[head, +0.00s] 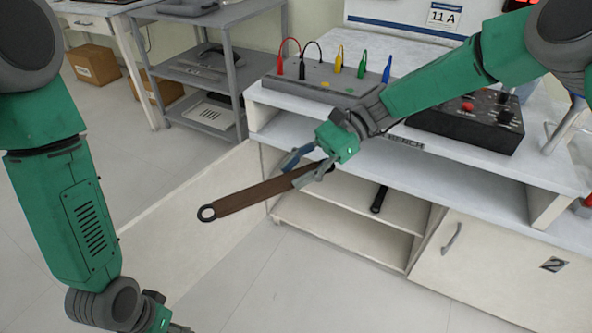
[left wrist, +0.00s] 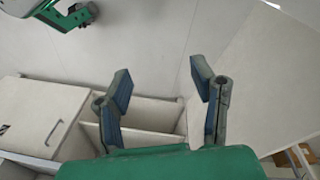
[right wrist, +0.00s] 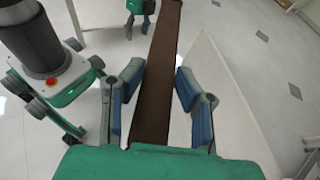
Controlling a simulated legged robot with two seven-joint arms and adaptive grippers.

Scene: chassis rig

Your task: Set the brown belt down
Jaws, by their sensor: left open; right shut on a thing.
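The brown belt (head: 250,196) is a long flat strip with a dark ring at its left end, held in the air in front of the white bench. My right gripper (head: 308,170) is shut on it near its right end. In the right wrist view the belt (right wrist: 158,80) runs away between the fingers of my right gripper (right wrist: 158,85). My left gripper (head: 168,326) is low at the bottom edge of the head view, mostly cut off. In the left wrist view my left gripper (left wrist: 162,82) is open and empty.
The bench top (head: 285,98) carries a grey panel with coloured leads (head: 330,78) and a black control box (head: 470,125). Below, the open cabinet shelf (head: 345,222) holds a small dark rod (head: 379,199). An open cabinet door (head: 190,225) stands beside it. A grey rack (head: 238,55) is behind.

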